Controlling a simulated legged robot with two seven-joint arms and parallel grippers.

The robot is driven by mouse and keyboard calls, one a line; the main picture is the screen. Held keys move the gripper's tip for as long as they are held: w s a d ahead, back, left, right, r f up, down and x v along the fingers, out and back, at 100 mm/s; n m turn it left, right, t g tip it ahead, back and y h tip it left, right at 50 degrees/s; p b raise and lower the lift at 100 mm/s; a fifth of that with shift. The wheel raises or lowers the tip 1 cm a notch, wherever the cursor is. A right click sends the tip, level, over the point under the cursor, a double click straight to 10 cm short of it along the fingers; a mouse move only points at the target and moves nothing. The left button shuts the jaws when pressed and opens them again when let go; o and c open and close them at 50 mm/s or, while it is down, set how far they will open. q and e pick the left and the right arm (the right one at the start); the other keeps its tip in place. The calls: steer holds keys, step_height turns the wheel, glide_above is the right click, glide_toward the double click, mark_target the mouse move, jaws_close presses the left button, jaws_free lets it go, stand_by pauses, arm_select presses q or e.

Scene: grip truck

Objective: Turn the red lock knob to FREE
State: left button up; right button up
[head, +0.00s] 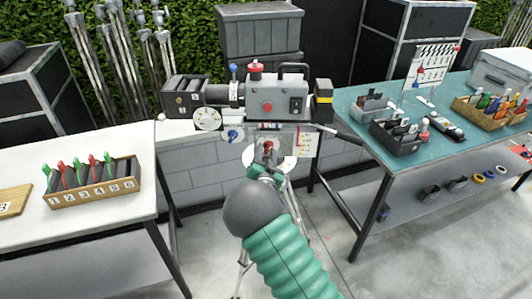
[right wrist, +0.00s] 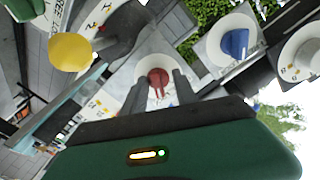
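The red lock knob (head: 268,146) sits on a pale round dial on the tripod head, below the grey camera body. It also shows in the right wrist view (right wrist: 158,78), with its narrow pointer toward the bottom of that picture. My right gripper (head: 265,167) reaches up to it from below. In the right wrist view my right gripper (right wrist: 160,86) is open, with one dark finger on each side of the knob and pale gaps between. Contact cannot be told. The dial's lettering is too small to read. My left gripper is out of view.
A blue knob (head: 233,135) on a white plate is just left of the red knob; it shows in the wrist view (right wrist: 236,43). A yellow round knob (right wrist: 70,52) is at the wrist view's left. A white table (head: 100,220) stands left, a teal table (head: 360,130) right.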

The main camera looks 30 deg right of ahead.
steer(key=shift+s+d, duration=0.1)
steer(key=shift+d, duration=0.15)
jaws_close()
steer(key=shift+n, duration=0.3)
steer(key=shift+n+b, duration=0.3)
steer(key=shift+n, duration=0.6)
steer(key=n, duration=0.3)
steer(key=shift+r+n, duration=0.1)
steer(key=shift+n, duration=0.2)
steer(key=n, duration=0.6)
steer(key=shift+r, duration=0.1)
